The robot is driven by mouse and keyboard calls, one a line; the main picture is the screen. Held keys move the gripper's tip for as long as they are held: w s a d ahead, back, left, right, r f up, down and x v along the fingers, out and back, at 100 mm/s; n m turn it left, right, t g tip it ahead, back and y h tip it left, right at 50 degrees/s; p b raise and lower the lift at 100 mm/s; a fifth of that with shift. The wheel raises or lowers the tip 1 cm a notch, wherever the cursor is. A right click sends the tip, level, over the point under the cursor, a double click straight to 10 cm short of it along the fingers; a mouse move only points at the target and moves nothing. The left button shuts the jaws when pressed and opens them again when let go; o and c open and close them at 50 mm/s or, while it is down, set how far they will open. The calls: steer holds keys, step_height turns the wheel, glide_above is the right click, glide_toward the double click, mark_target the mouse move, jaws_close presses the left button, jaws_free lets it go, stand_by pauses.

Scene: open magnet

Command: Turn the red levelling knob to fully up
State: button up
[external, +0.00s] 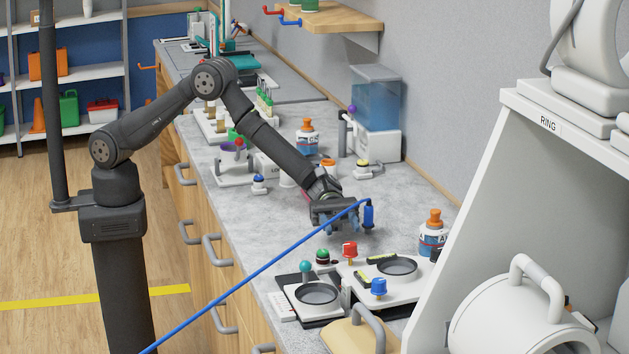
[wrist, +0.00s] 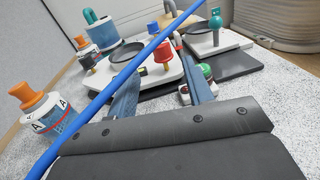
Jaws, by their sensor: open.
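The red levelling knob (external: 350,250) stands on a short post on a white plate (external: 405,290) that also bears a dark round dish and a blue knob (external: 378,287). My gripper (external: 343,226) is above the counter, just behind the red knob, and points down toward the plates. In the wrist view the red knob (wrist: 163,50) shows beyond and between the two blue fingers (wrist: 158,66). The fingers are apart, with nothing between them. The knob looks clear of both fingers, though the exact distance is hard to tell.
A blue cable (external: 255,276) crosses in front of my gripper and crosses the wrist view. A green button (external: 322,256) and a teal-knobbed plate (external: 318,310) stand close by. An orange-capped bottle (external: 432,235) is at the right. The grey counter behind is partly clear.

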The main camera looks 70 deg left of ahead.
mark_target(350, 244)
steer(key=d, duration=0.3)
steer(key=s+d, duration=0.1)
steer(key=d, duration=0.5)
steer(key=shift+s+d, duration=0.2)
steer(key=shift+d, duration=0.2)
steer(key=c, duration=1)
